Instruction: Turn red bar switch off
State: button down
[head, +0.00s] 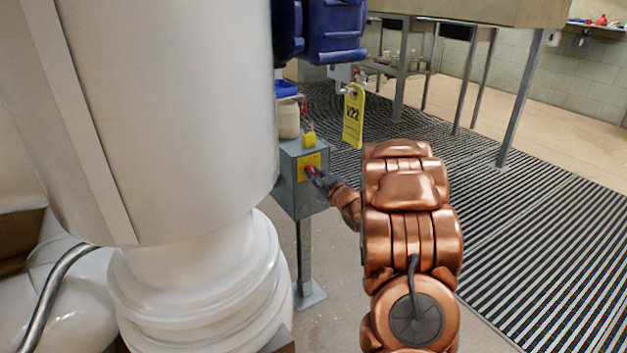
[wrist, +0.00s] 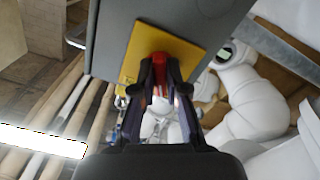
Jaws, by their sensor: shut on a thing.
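The red bar switch (wrist: 160,68) sits on a yellow plate (wrist: 186,52) on the face of a grey box. In the head view the yellow plate (head: 309,163) shows on the grey box (head: 310,200), which stands on a post, and the red of the switch shows small at my fingertips. My gripper (wrist: 159,80) is shut on the red bar, with one dark finger on each side of it. In the head view my gripper (head: 316,175) reaches the plate from the right. The fingers hide part of the bar, and its exact angle is hard to tell.
A large white pipe (head: 170,120) fills the left, close to the box. A yellow V22 tag (head: 353,115) hangs behind the box. A yellow padlock (head: 309,139) and a beige container (head: 289,118) are at the box top. Striped grating (head: 540,240) lies open at the right.

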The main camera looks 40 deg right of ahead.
jog(key=shift+r+n+b, duration=0.1)
jog(key=shift+n+b, duration=0.6)
jog(key=shift+n, duration=1.1)
jog(key=c, duration=1.2)
grip_release()
jog(key=s, duration=1.2)
jog(key=shift+a, duration=0.35)
jog(key=shift+a, duration=0.1)
